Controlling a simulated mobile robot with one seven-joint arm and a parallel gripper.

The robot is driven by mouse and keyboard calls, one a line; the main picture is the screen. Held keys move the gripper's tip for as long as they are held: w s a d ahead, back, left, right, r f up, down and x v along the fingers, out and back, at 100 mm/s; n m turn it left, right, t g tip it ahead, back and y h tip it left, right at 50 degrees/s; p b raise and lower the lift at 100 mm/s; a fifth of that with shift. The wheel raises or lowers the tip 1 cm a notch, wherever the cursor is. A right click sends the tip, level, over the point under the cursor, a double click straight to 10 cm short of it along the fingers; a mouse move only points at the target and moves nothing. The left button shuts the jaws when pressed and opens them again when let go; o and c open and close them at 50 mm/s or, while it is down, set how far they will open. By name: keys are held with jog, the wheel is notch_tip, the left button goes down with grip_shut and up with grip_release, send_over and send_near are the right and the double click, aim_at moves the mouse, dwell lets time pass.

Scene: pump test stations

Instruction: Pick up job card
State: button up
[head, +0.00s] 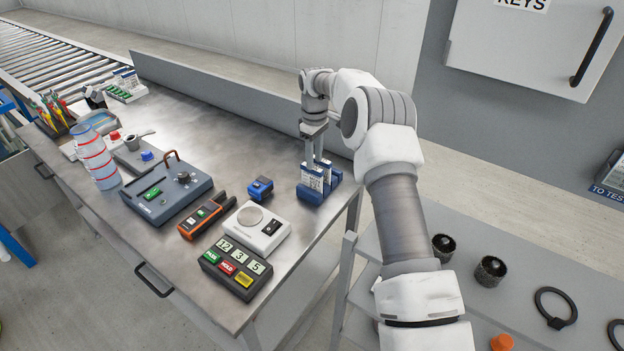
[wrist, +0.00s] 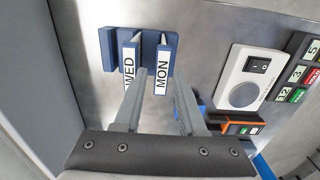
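A blue rack (head: 311,194) stands near the right end of the metal bench and holds upright cards with white labels. In the wrist view the rack (wrist: 107,50) holds a card marked WED (wrist: 129,66) and a card marked MON (wrist: 162,70). I cannot tell from the labels which is the job card. My gripper (head: 317,160) points down just above the rack. In the wrist view my gripper (wrist: 161,82) has its fingers apart, with the lower part of the MON card showing between the tips. I see no clear contact with it.
A blue block device (head: 260,188), a white scale (head: 258,228) and a black button panel (head: 237,268) stand left and in front of the rack. A low grey wall (head: 215,97) runs along the bench's back. Another card rack (head: 125,90) stands at the far left.

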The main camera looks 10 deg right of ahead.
aim_at(313, 176)
jog(key=shift+a+f, duration=0.2)
jog(key=shift+f, duration=3.4)
jog(key=shift+c, duration=0.3)
grip_shut()
